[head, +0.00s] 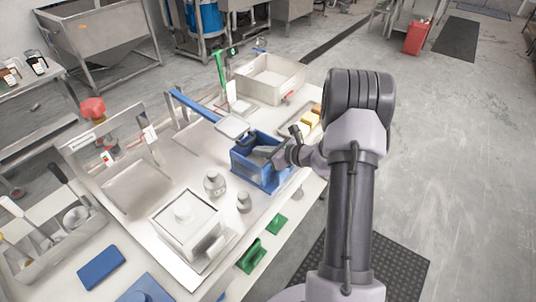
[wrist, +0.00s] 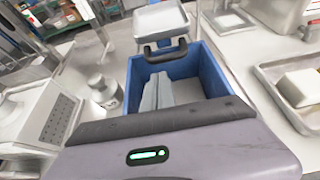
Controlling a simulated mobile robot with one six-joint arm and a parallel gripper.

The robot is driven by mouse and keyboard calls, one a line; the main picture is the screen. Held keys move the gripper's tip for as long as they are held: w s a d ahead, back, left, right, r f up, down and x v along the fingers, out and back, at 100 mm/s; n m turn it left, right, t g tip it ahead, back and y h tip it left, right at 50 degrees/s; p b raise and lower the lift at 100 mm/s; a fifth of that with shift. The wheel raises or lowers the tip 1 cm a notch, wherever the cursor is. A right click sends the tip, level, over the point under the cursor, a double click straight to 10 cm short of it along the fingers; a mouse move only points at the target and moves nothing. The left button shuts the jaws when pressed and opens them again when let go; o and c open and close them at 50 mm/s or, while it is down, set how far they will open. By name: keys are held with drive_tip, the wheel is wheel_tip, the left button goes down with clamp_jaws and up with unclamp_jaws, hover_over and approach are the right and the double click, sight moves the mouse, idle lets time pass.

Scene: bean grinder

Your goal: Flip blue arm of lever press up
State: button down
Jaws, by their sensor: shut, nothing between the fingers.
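A long blue bar (head: 195,105), which looks like the blue arm of the lever press, slants from the upper left down toward a pale square plate (head: 232,127) in the head view. The plate also shows at the top of the wrist view (wrist: 160,20). My gripper (head: 262,152) is at the blue open-topped bin (head: 247,170), to the right of and nearer than the bar, apart from it. In the wrist view my gripper's grey fingers (wrist: 156,93) are shut and empty over the bin (wrist: 203,75). I cannot tell whether they touch its inside.
A dark handle (wrist: 165,50) stands between bin and plate. Metal canisters (head: 214,183) and a white box-like device (head: 186,222) stand left of the bin. A green lever (head: 219,70) and a metal basin (head: 270,78) are behind. A tray with yellow blocks (head: 309,122) lies right.

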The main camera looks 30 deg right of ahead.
drive_tip(key=shift+b+x, duration=0.4)
drive_tip(key=shift+x, duration=1.55)
drive_tip(key=shift+r, duration=0.1)
